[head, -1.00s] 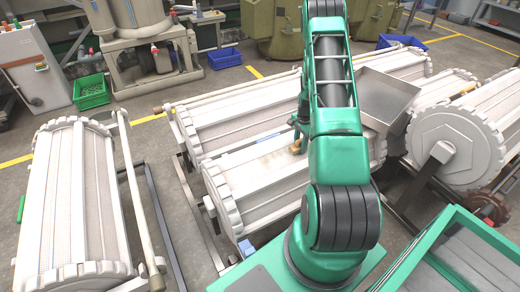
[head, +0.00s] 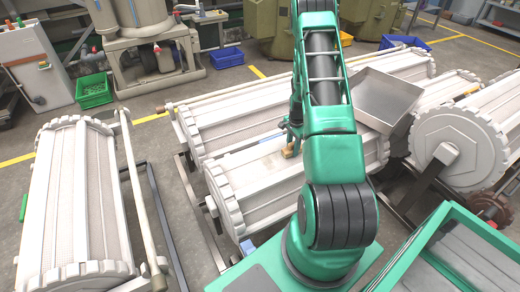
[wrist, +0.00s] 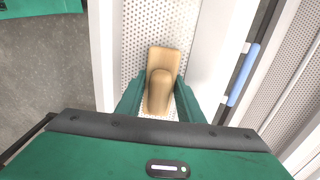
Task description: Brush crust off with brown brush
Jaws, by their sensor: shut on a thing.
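My gripper (head: 294,136) is shut on the brown brush (head: 290,151), a wooden block with a rounded handle. In the wrist view the brush (wrist: 165,60) sits between my two green fingers, over or against a white perforated panel (wrist: 136,45). Contact under it is hidden. In the head view the brush is at the upper side of the middle white barrel (head: 250,181). A faint tan patch, possibly crust, shows on the barrel left of the brush. I see no clear crust in the wrist view.
A blue strip (wrist: 243,75) lies right of the brush in the wrist view. A metal tray (head: 388,97) stands right of my arm. Other barrels lie left (head: 75,200) and right (head: 455,140). Raised white ribs flank the perforated panel. A green-framed bin (head: 450,250) is at lower right.

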